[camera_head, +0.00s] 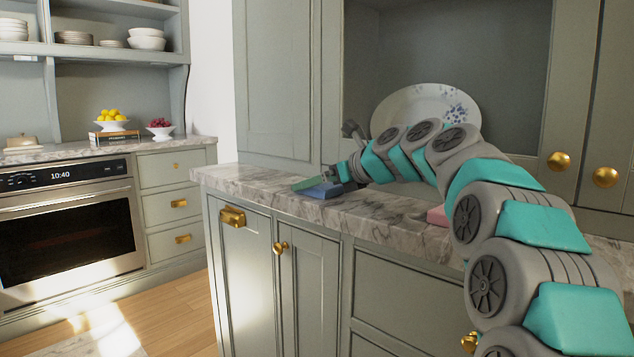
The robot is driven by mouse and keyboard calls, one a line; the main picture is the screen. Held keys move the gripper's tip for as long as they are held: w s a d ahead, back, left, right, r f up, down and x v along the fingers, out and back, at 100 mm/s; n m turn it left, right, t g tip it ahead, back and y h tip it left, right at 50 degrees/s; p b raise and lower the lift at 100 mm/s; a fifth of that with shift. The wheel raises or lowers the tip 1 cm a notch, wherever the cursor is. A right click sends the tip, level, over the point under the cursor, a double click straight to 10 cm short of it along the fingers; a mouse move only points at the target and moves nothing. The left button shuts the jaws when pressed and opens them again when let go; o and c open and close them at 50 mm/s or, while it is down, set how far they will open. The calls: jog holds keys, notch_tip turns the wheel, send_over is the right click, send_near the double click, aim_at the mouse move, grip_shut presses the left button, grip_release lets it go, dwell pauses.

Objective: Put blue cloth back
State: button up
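A small blue cloth (322,191), folded flat, lies on the marble counter near its front edge. A green flat piece (309,183), perhaps another folded cloth, lies against its left side. My arm reaches in from the right, and my gripper (331,174) is low over the counter just behind and above the blue cloth. The gripper is small and seen from behind the wrist, so I cannot tell whether its fingers are open or touch the cloth. No rattan basket is visible.
A pink item (437,216) lies on the marble counter (245,182), partly behind my arm. A large white plate with blue flowers (450,101) leans at the back of the counter. Grey cabinets stand below and beside it. The counter's left end is clear.

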jog(key=shift+r, duration=0.15)
jog(key=shift+s+d+r, duration=0.15)
jog(key=shift+d+r, duration=0.05)
jog(key=shift+d, duration=0.05)
jog(key=v, duration=1.1)
jog(key=shift+s+d+r, duration=0.1)
jog(key=shift+s+d, duration=0.05)
